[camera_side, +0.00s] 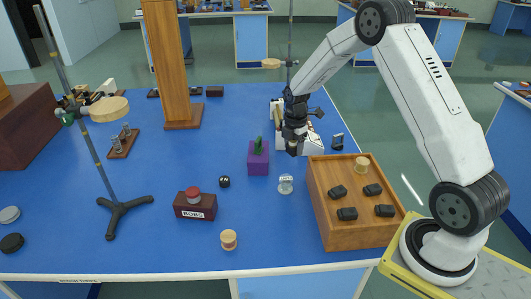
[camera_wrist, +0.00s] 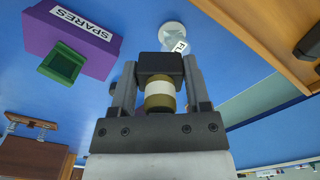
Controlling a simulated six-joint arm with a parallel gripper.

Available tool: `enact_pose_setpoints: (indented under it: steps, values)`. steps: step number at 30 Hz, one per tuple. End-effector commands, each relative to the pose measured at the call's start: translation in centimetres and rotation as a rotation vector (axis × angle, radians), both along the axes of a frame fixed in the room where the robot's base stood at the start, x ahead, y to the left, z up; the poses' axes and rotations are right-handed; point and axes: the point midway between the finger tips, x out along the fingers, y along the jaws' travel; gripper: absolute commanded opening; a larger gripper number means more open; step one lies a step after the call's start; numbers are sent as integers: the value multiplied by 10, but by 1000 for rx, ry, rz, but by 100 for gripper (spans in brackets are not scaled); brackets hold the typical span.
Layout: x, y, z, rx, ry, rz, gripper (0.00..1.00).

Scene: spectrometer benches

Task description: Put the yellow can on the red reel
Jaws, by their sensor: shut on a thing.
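In the wrist view my gripper (camera_wrist: 160,75) is shut around the yellow can (camera_wrist: 160,104), a dull yellow cylinder with a pale band. A dark block sits beyond it between the fingers; I cannot tell what it is. In the side view my gripper (camera_side: 293,148) hangs above the bench, right of the purple box, and the can is mostly hidden. A red round piece (camera_side: 193,192), the likeliest red reel, sits on a dark block labelled BOBS (camera_side: 196,212), left of and nearer the camera than my gripper.
The purple SPARES box (camera_side: 258,163) stands beside my gripper; it also shows in the wrist view (camera_wrist: 55,20). A small clear labelled item (camera_side: 285,185) and a black knob (camera_side: 224,181) stand nearby. A wooden tray (camera_side: 352,237) with black pieces is right; a tan reel (camera_side: 228,240) is in front.

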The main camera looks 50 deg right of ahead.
Motion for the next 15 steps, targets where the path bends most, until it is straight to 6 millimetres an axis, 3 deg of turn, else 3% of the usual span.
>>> enact_pose_setpoints:
  steps: [1, 8, 15]
  values:
    - [0, 19, 5, 0, -1, 54, 4]
    - [-15, 98, 20, 0, 0, 290, 4]
    - [-48, 172, 33, 1, 0, 542, 4]
